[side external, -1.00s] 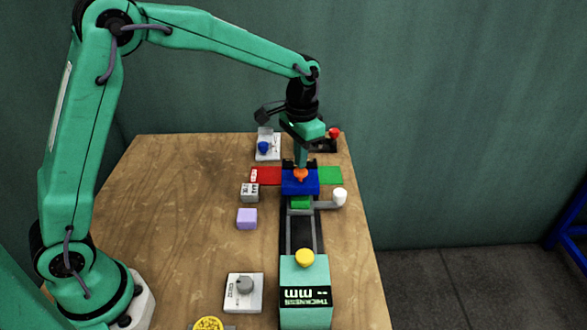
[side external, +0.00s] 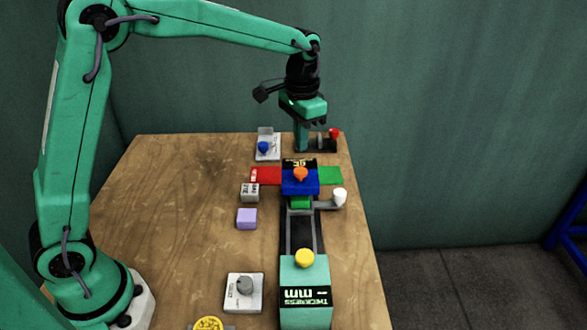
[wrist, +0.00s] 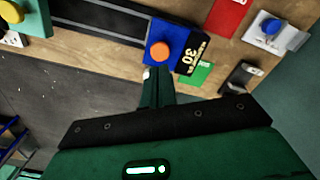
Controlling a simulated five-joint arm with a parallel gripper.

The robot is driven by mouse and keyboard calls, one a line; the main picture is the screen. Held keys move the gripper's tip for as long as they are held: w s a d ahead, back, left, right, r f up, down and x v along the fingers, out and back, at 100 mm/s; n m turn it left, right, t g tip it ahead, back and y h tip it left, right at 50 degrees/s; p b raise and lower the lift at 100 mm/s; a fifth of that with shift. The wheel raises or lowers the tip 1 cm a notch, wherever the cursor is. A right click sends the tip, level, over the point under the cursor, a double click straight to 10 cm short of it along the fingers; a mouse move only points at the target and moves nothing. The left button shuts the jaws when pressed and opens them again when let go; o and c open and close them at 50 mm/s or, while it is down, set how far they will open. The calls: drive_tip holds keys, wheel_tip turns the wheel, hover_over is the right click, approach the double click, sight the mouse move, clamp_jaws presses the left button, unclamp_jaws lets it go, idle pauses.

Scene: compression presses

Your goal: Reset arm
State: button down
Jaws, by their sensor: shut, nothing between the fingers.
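My gripper (side external: 301,147) is shut and empty. It points down above the far end of the table, behind the blue press block (side external: 300,188) and clear of it. The orange knob (side external: 300,174) sits on top of that block, and nothing touches it. In the wrist view the closed fingers (wrist: 157,72) reach toward the orange knob (wrist: 160,51) and the blue block (wrist: 178,38), with a dark display reading 30 beside it.
A green thickness unit (side external: 304,290) with a yellow knob stands at the near end of the rail. A white knob (side external: 340,197), red pad (side external: 266,175), green pad (side external: 330,175), lilac cube (side external: 247,218) and grey block (side external: 250,193) are nearby. A red-knobbed switch (side external: 334,133) stands behind.

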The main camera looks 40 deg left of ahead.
drive_tip(key=shift+r, duration=0.1)
idle(0.3)
drive_tip(key=shift+s+a+r, duration=0.15)
drive_tip(key=shift+s+r, duration=0.15)
drive_tip(key=shift+r, duration=0.05)
drive_tip(key=s+a+r+n+t, duration=0.1)
drive_tip(key=s+a+r, duration=0.15)
drive_tip(key=s, duration=0.35)
drive_tip(key=s+a+r+t, duration=0.1)
drive_tip(key=s+r+t, duration=0.1)
drive_tip(key=s+r, duration=0.25)
drive_tip(key=s+a+f+n+t, duration=0.2)
drive_tip(key=s, duration=1.2)
drive_tip(key=shift+t, duration=0.3)
